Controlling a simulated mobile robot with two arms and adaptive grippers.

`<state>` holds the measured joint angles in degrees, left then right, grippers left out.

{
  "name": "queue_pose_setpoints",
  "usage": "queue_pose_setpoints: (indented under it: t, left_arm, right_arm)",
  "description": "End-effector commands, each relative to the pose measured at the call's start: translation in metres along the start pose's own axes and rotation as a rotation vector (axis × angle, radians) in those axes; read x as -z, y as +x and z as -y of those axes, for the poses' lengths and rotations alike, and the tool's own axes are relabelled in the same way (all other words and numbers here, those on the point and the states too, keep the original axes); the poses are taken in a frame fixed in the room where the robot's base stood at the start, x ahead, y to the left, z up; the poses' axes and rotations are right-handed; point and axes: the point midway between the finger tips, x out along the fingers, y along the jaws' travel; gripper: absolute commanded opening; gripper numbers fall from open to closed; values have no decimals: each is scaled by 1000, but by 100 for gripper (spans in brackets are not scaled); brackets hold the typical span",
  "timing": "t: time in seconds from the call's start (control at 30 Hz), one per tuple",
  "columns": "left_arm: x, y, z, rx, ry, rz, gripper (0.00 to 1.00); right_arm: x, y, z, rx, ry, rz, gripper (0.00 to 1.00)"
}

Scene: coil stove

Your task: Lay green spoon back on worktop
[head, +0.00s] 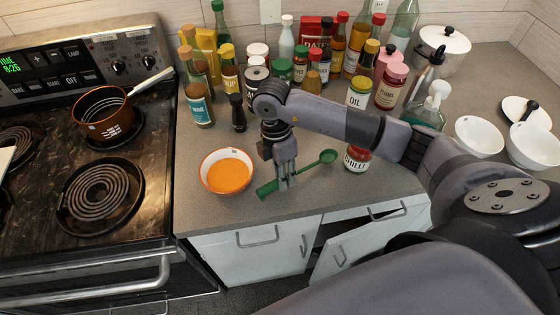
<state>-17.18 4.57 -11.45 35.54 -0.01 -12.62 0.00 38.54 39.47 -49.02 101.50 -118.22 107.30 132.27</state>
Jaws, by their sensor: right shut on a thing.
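The green spoon (308,168) is in my right gripper (285,181). The fingers point down and are shut on its handle. The handle end sticks out to the lower left and the spoon's head points to the upper right. The spoon is over the grey worktop (215,215), near its front edge; I cannot tell whether it touches the surface. My left gripper is not in view.
A bowl of orange soup (228,172) stands just left of the spoon. A chilli jar (357,158) is close to its right. Several bottles and jars crowd behind. The coil stove (140,215) with a copper pan (103,113) is at left. A cabinet door (345,253) below is ajar.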

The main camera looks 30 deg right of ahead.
Motion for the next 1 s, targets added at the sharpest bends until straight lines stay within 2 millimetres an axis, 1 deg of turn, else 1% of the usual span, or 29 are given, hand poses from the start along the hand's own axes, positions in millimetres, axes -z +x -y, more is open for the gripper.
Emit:
queue_pose_setpoints:
  t: [0.17,0.33,0.37,0.4,0.5,0.87,0.9,1.0]
  left_arm:
    - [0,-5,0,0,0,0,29]
    - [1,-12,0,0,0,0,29]
    - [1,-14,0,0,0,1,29]
    - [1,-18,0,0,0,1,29]
    - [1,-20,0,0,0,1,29]
    - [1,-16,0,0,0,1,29]
    - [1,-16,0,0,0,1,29]
    - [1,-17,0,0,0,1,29]
  right_arm:
    - [-6,-4,-14,0,2,0,0]
    - [-16,-10,-38,0,3,-1,0]
    - [-16,-8,-39,3,1,-1,0]
    - [-16,-2,-38,6,1,0,0]
    - [-16,6,-40,3,0,0,0]
    - [-16,12,-42,1,0,0,0]
    - [-16,11,-41,0,0,0,21]
    - [-16,10,-41,1,0,0,28]
